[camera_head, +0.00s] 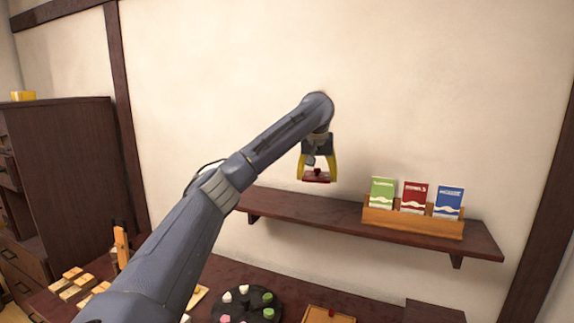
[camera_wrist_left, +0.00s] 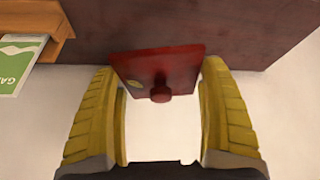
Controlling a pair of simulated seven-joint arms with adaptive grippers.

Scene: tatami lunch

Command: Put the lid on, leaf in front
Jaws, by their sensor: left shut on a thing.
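A red square lid (camera_head: 316,180) with a round knob is in my left gripper (camera_head: 318,176), held in the air in front of the wall near the shelf's left part. In the left wrist view the lid (camera_wrist_left: 180,62) sits between the two yellow fingertips, which press on its opposite sides. A small yellowish leaf mark shows on its face, left of the knob. The thing the lid belongs on cannot be made out for certain. My right gripper is not in view.
A dark wall shelf (camera_head: 310,208) carries a wooden rack (camera_head: 410,223) with green, red and blue packets. Below are a black round tray (camera_head: 248,289) with coloured pieces, an orange-brown wooden item (camera_head: 318,315), and several wooden blocks (camera_head: 73,273). A dark cabinet (camera_head: 75,180) stands left.

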